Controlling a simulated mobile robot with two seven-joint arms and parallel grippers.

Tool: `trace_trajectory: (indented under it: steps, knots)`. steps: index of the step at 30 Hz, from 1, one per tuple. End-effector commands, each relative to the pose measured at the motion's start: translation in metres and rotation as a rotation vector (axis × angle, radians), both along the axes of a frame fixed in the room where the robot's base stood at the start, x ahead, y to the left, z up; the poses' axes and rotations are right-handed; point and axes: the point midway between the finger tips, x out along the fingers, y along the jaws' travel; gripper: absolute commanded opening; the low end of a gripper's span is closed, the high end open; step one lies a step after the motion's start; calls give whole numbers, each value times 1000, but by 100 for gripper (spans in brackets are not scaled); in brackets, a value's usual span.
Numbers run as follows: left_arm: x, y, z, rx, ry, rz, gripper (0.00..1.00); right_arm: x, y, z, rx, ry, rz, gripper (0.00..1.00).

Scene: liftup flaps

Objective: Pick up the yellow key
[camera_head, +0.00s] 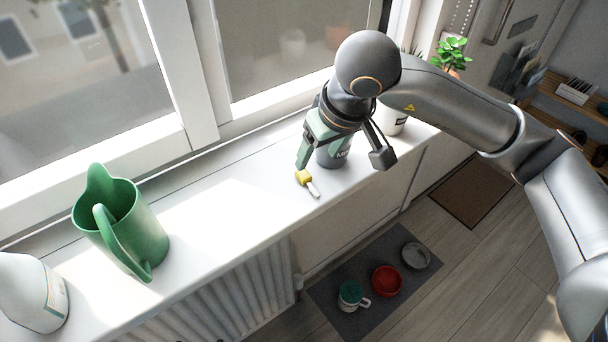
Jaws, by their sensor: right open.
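The yellow key (304,177) lies on the white windowsill (222,211), with its yellow head toward the window and its pale shaft pointing toward the sill's front edge. My right gripper (337,166) is above the sill, just beyond and to the right of the key. Its two fingers are spread wide, one near the key's yellow head and one to the right. Nothing is held between them. I cannot tell whether the left finger touches the key. My left gripper is not in view.
A green watering can (143,232) and a white bottle (30,292) stand on the sill at left. A grey container (333,155) and a white pot (391,121) stand behind my right gripper. A radiator (228,297) is below. Bowls and a mug sit on a floor mat (339,271).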

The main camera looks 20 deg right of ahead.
Motion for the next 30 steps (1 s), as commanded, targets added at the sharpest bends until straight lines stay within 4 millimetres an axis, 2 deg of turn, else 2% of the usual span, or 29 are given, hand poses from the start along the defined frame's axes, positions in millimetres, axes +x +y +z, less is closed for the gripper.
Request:
trace_trajectory:
  steps: [3,11,19,28,30]
  knots:
    - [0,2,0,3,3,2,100,7,3,-19,2,5,0,68]
    - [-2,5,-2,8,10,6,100,15,6,-38,3,5,0,68]
    - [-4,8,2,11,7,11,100,31,11,-73,4,5,-1,68]
    - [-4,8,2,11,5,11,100,34,12,-78,4,1,1,68]
    - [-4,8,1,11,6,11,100,34,12,-78,4,1,1,62]
